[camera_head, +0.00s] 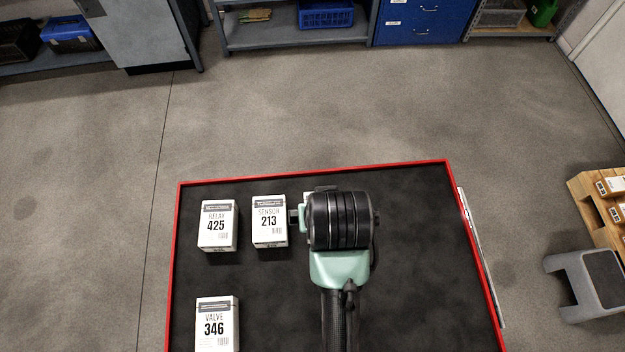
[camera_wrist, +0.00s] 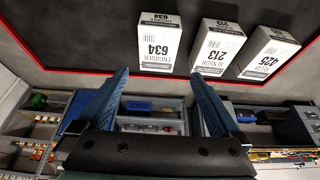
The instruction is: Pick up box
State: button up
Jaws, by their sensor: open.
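Three white labelled boxes stand in a row on the dark, red-rimmed table: RELAY 425 (camera_head: 218,226), SENSOR 213 (camera_head: 269,222) and ENCODER 634 (camera_wrist: 157,42). A fourth box, VALVE 346 (camera_head: 217,325), stands nearer at the left. In the wrist view, which is upside down, SENSOR 213 (camera_wrist: 216,47) and RELAY 425 (camera_wrist: 267,53) show to the right of ENCODER 634. My gripper (camera_wrist: 158,74) is open and empty, its fingers apart, with ENCODER 634 beyond the gap between the tips. In the head view my wrist hides most of ENCODER 634 and the fingertips.
The table's red rim (camera_head: 315,170) runs behind the row of boxes. Bare table lies right of my arm. A grey step stool (camera_head: 588,280) and a wooden rack with boxes (camera_head: 600,195) stand at the right. Shelves line the back wall, with open floor between.

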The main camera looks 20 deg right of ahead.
jog(key=x, duration=0.6)
jog(key=shift+s+f+p, duration=0.15)
jog(key=shift+s+p, duration=0.05)
jog(key=shift+p, duration=0.15)
jog(key=shift+w+d+f, duration=0.1)
jog(key=shift+w+f, duration=0.15)
jog(key=shift+f, duration=0.2)
jog(key=shift+p+x, duration=0.7)
jog(key=shift+x, duration=1.9)
jog(key=shift+s+d+f, duration=0.1)
jog(key=shift+s+f, duration=0.15)
jog(key=shift+f, duration=0.05)
jog(key=shift+c, duration=0.2)
jog(key=shift+r, duration=0.1)
jog(key=c, duration=1.3)
